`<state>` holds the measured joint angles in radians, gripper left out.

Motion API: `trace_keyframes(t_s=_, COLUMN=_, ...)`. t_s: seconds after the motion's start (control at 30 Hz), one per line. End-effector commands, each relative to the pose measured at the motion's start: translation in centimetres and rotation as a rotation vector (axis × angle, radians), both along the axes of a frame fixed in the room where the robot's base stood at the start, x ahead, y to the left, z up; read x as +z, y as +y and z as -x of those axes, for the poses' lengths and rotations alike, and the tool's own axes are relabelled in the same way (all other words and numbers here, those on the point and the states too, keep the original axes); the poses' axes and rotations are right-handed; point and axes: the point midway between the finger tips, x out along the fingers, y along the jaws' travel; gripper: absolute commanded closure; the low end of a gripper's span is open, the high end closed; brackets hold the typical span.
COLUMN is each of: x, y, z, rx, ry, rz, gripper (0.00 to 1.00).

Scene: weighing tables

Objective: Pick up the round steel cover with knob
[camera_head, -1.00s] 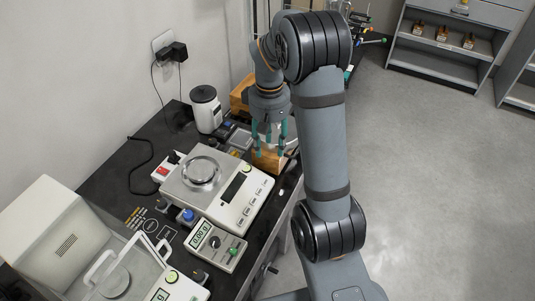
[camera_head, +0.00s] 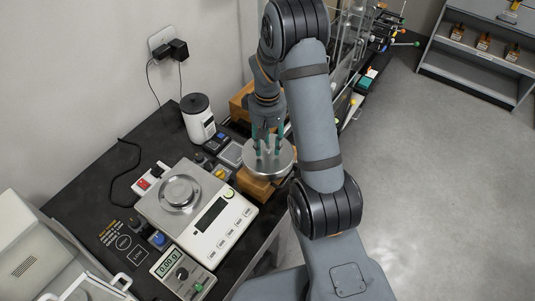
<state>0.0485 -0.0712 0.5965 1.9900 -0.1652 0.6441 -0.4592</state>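The round steel cover (camera_head: 287,163) is a flat grey disc below my gripper (camera_head: 268,151), in front of the back part of the black table. The teal fingers come down onto the middle of the disc and appear shut on its knob, which they hide. The disc overlaps a wooden block (camera_head: 257,187) in the picture. Whether it is clear of the block or touches it, I cannot tell for sure.
A white balance (camera_head: 222,222) with a round steel pan (camera_head: 180,193) stands left of the cover. A white canister (camera_head: 198,122) is behind it. A small meter (camera_head: 180,272) is at the front. Open floor lies to the right.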

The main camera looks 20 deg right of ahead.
Motion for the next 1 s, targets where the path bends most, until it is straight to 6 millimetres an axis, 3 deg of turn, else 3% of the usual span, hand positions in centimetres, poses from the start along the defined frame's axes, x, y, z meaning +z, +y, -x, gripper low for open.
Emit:
trace_keyframes(t_s=0.6, x=0.04, y=-0.04, z=-0.03, rx=0.000, ry=-0.001, rz=0.000, gripper=1.00)
trace_keyframes(t_s=1.0, x=0.05, y=-0.04, z=-0.03, rx=0.000, ry=-0.001, rz=0.000, gripper=1.00)
